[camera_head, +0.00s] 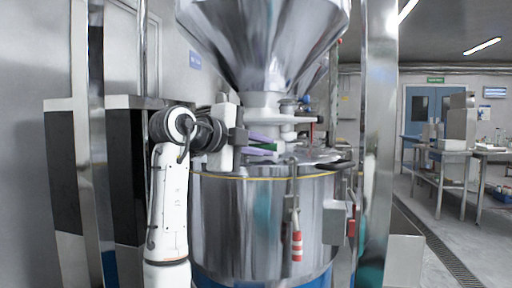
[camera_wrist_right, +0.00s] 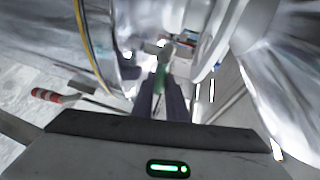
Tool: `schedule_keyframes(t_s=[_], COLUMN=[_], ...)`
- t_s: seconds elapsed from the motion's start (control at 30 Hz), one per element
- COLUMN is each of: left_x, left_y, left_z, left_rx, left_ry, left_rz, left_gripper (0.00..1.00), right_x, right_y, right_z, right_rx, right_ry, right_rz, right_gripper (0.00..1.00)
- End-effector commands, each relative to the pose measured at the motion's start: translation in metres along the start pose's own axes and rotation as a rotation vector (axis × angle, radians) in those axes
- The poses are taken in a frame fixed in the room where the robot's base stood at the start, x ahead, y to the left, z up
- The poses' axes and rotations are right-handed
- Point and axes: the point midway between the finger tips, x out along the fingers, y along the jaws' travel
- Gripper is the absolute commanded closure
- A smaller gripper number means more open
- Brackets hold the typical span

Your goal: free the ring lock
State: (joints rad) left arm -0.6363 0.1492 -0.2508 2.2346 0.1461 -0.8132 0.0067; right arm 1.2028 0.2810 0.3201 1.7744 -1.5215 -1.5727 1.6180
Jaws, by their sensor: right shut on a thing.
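My right gripper (camera_head: 268,145) reaches in from the left at the hopper neck, just above the drum lid. Its two purple-grey fingers are closed on a narrow green handle (camera_head: 266,147), which appears to belong to the ring lock. The pale ring area (camera_head: 285,118) sits under the hopper cone. In the right wrist view, the fingers (camera_wrist_right: 162,107) point away from the camera with the green handle (camera_wrist_right: 160,78) between them. The fingers hide part of the handle, and I cannot tell how it joins the ring. My left gripper is not in view.
The steel hopper (camera_head: 262,40) hangs above the drum (camera_head: 240,220), which has a yellow rim. A red-and-white handle (camera_head: 296,240) hangs on the drum's front. Steel posts (camera_head: 378,140) flank the machine. Tables (camera_head: 440,150) stand far right beyond open floor.

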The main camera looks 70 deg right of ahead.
Motion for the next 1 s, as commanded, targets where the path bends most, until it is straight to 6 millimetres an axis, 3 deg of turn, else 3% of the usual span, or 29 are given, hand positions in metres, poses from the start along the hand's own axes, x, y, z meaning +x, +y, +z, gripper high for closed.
schedule_keyframes(t_s=[0.37, 0.4, 0.5, 1.0], left_x=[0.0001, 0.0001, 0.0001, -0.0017], left_y=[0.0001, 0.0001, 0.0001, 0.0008], left_z=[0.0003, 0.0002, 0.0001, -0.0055], left_rx=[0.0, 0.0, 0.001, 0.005], left_ry=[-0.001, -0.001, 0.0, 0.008], left_rz=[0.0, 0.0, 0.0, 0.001], left_gripper=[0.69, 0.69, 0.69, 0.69], right_x=[0.0001, 0.0001, 0.0001, -0.0074], right_y=[0.0017, 0.0018, 0.0017, 0.0009], right_z=[-0.0007, -0.0007, -0.0005, 0.0078], right_rx=[0.008, 0.008, 0.007, -0.051], right_ry=[0.001, 0.001, 0.0, 0.0], right_rz=[0.008, 0.007, 0.007, -0.018], right_gripper=[1.0, 0.81, 0.68, 0.68])
